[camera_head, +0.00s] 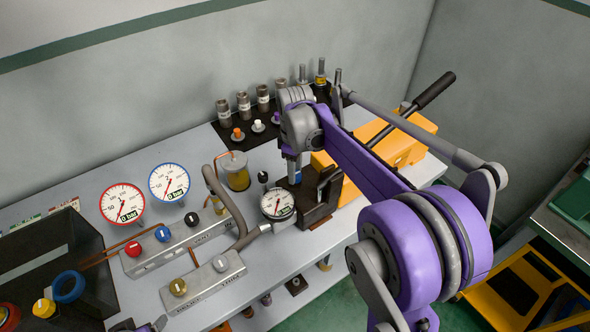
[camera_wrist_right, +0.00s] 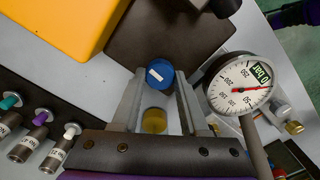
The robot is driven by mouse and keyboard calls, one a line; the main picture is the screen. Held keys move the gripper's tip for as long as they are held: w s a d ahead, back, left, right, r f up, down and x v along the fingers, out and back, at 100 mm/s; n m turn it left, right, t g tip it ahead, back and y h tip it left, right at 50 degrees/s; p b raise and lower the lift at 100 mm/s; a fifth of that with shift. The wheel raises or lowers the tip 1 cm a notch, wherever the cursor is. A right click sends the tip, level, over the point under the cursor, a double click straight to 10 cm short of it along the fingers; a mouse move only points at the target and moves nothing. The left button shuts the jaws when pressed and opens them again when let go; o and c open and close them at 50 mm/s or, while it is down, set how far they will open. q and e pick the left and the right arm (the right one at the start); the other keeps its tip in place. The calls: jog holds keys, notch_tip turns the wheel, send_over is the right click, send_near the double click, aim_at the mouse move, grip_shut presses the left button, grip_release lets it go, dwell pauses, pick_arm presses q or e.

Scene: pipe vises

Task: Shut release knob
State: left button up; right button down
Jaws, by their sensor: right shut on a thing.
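My right gripper (camera_head: 294,182) reaches down at the bench beside the round gauge (camera_head: 277,204). In the right wrist view, its two fingers (camera_wrist_right: 159,85) stand on either side of a round blue knob (camera_wrist_right: 160,75) with a white label, and they are shut on it. In the head view the gripper mostly hides this knob. The gauge in the right wrist view (camera_wrist_right: 240,84) reads 0 bar. A bit of what looks like my left gripper (camera_head: 148,326) shows at the bottom edge of the head view; its fingers cannot be made out.
A pump block with a yellow knob (camera_head: 178,287) and a block with red (camera_head: 133,249) and blue (camera_head: 162,233) knobs stand left of the gauge. An amber jar (camera_head: 237,174) is close by. A black-gripped lever (camera_head: 434,90) rises above a yellow block (camera_head: 400,145).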

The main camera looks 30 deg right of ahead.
jog(key=m, duration=0.4)
jog(key=shift+b, duration=0.3)
jog(key=m, duration=0.4)
jog(key=shift+m, duration=0.3)
pick_arm(q)
jog(key=shift+s+f+b, duration=0.2)
jog(key=shift+f, duration=0.3)
jog(key=shift+s+f+b, duration=0.15)
jog(key=shift+s+f, duration=0.05)
jog(key=shift+f, duration=0.25)
pick_arm(e)
jog(key=m, duration=0.4)
jog(key=shift+m, duration=0.3)
pick_arm(q)
jog(key=shift+f, duration=0.15)
pick_arm(e)
jog(key=shift+m, duration=1.8)
jog(key=shift+c, duration=2.1)
grip_release()
jog(key=shift+r, duration=0.1)
